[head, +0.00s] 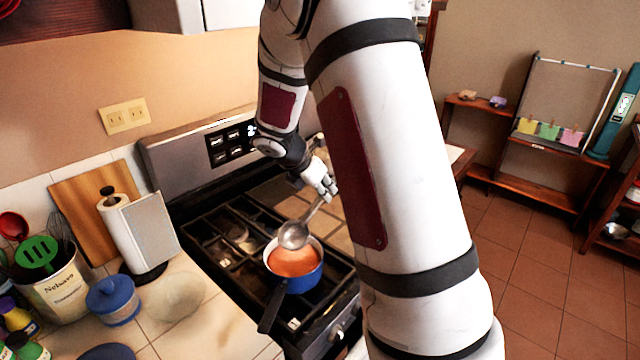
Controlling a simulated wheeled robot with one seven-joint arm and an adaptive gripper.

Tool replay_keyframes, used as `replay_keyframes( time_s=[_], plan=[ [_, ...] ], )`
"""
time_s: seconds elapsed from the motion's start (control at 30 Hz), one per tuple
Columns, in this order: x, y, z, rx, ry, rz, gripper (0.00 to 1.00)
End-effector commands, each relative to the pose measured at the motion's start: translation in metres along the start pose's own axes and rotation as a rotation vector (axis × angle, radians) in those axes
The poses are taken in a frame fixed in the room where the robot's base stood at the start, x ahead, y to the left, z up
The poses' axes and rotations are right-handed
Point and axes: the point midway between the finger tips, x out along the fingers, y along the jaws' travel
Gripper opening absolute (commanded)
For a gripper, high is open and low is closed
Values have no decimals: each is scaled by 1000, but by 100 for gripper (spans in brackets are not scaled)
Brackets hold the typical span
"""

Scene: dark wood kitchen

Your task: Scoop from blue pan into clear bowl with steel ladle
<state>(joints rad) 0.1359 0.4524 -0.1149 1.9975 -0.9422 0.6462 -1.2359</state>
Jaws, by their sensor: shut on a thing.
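The blue pan (306,281) sits on the stove's front burner, with orange-red contents and its dark handle pointing toward the lower left. My gripper (327,190) is above and to the right of the pan, shut on the steel ladle (294,235). The ladle's handle slants down to the left, and its bowl is over the far part of the pan's opening. I cannot tell whether the ladle touches the contents or holds any. The clear bowl (176,297) stands on the tiled counter left of the stove and looks empty.
The black stove grate (222,262) surrounds the pan. A blue lidded jar (113,302), a paper towel roll (118,225) and a utensil crock (62,292) stand left of the clear bowl. The stove's back panel (180,155) rises behind. My arm hides much of the right side.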

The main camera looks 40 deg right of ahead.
Motion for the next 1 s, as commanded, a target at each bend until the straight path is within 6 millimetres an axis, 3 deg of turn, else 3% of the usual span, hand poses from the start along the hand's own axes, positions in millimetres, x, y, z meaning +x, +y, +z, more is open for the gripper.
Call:
replay_keyframes(
  time_s=[0.53, 1.0],
  plan=[
    [38, 2, -28, -1, 1, -1, 0],
    [57, 2, -55, 0, 1, 1, 0]
  ],
)
